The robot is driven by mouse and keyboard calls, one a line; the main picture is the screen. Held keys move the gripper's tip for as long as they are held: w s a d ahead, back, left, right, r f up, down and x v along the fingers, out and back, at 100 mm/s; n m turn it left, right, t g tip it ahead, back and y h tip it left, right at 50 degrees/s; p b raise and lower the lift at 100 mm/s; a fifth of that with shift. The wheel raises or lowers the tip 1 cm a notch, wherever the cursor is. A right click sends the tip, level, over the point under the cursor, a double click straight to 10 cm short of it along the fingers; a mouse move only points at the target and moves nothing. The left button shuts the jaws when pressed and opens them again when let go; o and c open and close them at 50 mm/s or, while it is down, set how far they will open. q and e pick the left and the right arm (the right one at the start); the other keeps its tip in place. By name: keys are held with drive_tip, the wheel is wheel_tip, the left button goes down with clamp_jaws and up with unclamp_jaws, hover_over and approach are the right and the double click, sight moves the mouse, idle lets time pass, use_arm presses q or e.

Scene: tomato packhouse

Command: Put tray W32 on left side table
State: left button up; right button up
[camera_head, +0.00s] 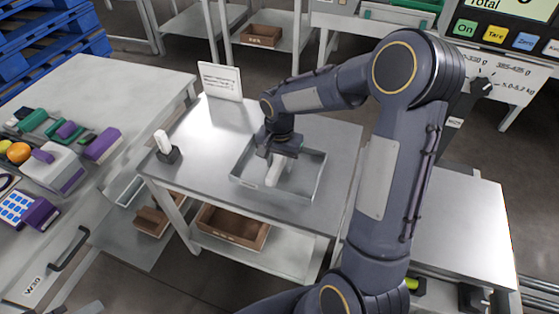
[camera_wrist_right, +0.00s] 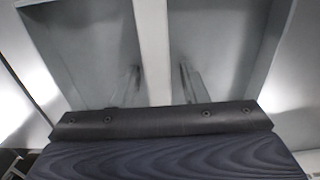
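A shallow grey metal tray (camera_head: 240,180) lies on the metal table in the middle of the head view. I cannot read a W32 label on it. A pale upright bar (camera_head: 274,172) shows inside the tray; it also runs up the middle of the right wrist view (camera_wrist_right: 154,50). My right gripper (camera_head: 277,160) points down over the tray, low at the bar. Its fingers stand on either side of the bar, with narrow gaps seeming to show. The fingertips are partly hidden in the head view. My left gripper is not in view.
The left table (camera_head: 130,75) has a bare far half; its near half holds a scale, coloured tools and fruit, beside a W30 label (camera_head: 32,284). A sign (camera_head: 220,82) and small dark stand (camera_head: 168,152) border the middle table. Brown crates (camera_head: 235,228) sit below.

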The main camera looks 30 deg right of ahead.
sight(280, 157)
drive_tip(key=shift+r, duration=0.1)
drive_tip(key=shift+r, duration=0.3)
wheel_tip(280, 157, up, 11)
drive_tip(key=shift+r+p, duration=0.15)
drive_tip(key=shift+p, duration=1.1)
drive_tip(key=s+a+r+n+t+y, duration=0.1)
drive_tip(key=s+a+n+t+y, duration=0.1)
drive_tip(key=s, duration=0.8)
drive_tip(key=s+a+r+n+t+y, duration=0.1)
drive_tip(key=s+a+r+n+t, duration=0.1)
drive_tip(key=s+n, duration=0.4)
drive_tip(key=s+a+t, duration=0.1)
drive_tip(key=s+a, duration=0.1)
drive_tip(key=s, duration=0.3)
drive_tip(key=shift+s+a+t+y, duration=0.25)
drive_tip(key=shift+a+t+y, duration=0.05)
drive_tip(key=shift+y, duration=0.1)
drive_tip(key=shift+r, duration=0.1)
